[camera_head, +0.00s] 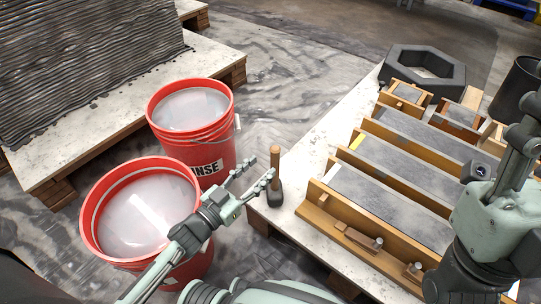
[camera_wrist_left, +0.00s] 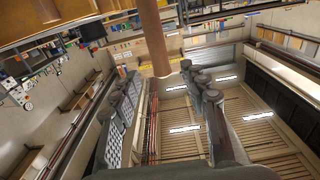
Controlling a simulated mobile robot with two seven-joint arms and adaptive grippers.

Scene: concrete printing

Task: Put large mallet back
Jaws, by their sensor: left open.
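The large mallet (camera_head: 275,165) stands upright on its dark head at the near left corner of the pale table, its wooden handle pointing up. My left gripper (camera_head: 261,167) is open, with its fingertips just left of the handle in the head view. In the left wrist view the handle (camera_wrist_left: 154,38) rises beyond the spread fingers (camera_wrist_left: 166,95), roughly in line with the gap between them. I cannot tell whether a finger touches it.
Two red buckets (camera_head: 218,150) (camera_head: 92,235) of cloudy liquid stand on the floor around my left arm. Wooden molds with grey filling (camera_head: 395,190) cover the table (camera_head: 315,150). A dark hexagonal ring (camera_head: 455,72) lies at the back. A printed ribbed wall (camera_head: 80,60) stands at upper left.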

